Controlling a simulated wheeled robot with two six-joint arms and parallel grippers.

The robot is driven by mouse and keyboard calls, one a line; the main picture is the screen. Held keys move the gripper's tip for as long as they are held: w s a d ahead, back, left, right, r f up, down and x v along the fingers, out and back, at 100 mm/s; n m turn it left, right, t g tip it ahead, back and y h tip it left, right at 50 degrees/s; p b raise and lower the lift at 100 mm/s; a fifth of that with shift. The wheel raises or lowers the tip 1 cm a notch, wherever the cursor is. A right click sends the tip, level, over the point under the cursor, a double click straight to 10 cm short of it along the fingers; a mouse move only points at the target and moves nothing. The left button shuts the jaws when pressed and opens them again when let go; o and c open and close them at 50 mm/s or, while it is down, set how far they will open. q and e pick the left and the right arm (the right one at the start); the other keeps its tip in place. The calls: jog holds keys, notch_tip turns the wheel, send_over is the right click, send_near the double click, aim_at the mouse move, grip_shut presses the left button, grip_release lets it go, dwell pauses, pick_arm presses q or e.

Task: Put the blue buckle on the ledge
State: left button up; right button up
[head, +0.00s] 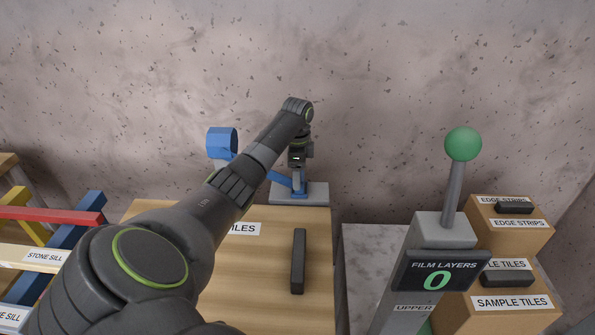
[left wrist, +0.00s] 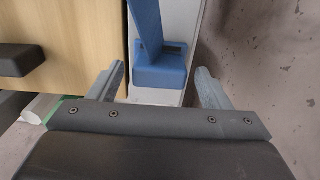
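A blue piece, which I take to be the blue buckle (head: 221,143), has a broad upper end and a slanting arm running down to a small blue base on a pale grey block (head: 318,192). My arm hides part of the slanting arm. I cannot tell whether this block is the ledge. My left gripper (head: 299,178) is above the block at the blue base. In the left wrist view its fingers (left wrist: 161,84) are apart, with the blue base (left wrist: 158,75) showing between and beyond them. Contact is not visible. My right gripper is not in view.
A wooden surface (head: 262,270) with a dark bar (head: 298,262) lies in front of the block. Coloured bars (head: 55,214) are at the left.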

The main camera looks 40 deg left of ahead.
pick_arm(q)
jog(key=shift+o, duration=0.2)
jog(key=shift+r, duration=0.1)
notch_tip(320, 180, up, 8)
jog(key=shift+f+b, duration=0.1)
jog(key=shift+b, duration=0.4)
jog(key=shift+r+p, duration=1.55)
jog(key=shift+r, duration=0.6)
jog(key=shift+f, duration=0.1)
